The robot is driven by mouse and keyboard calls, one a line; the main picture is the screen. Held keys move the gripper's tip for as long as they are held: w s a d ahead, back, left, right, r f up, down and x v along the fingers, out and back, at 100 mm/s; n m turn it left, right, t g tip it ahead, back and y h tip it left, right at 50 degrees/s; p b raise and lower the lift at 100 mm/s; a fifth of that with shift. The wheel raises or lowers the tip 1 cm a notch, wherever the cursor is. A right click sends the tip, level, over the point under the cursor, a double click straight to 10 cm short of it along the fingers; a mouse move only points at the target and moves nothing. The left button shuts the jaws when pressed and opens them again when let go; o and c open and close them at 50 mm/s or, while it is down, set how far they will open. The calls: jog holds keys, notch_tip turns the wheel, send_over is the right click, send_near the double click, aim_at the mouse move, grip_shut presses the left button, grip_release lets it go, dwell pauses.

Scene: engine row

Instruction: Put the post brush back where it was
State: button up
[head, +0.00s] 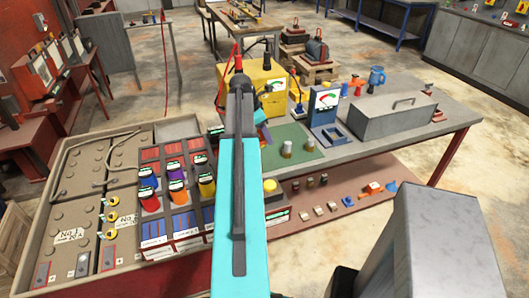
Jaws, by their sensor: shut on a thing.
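My turquoise arm runs up the middle of the head view, and its dark far end stands in front of a yellow box. My gripper's fingertips are hidden behind the arm, so I cannot see what is between them. I cannot make out the post brush anywhere in this view.
A yellow box (263,76), a blue stand with a dial (323,108) and a long grey toolbox (391,117) stand on the bench. Coloured cups (173,172) and large grey batteries (72,206) fill the left. A lower shelf (352,203) holds several small parts.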

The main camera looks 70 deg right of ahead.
jog(key=shift+f+p, duration=0.45)
jog(key=shift+f, duration=1.7)
jog(key=shift+f+p, duration=0.55)
jog(key=shift+f, duration=1.3)
jog(key=shift+f, duration=0.15)
jog(key=o, duration=1.1)
jog(key=shift+r, duration=0.2)
jog(key=shift+b+v, duration=1.3)
jog(key=shift+v, duration=4.7)
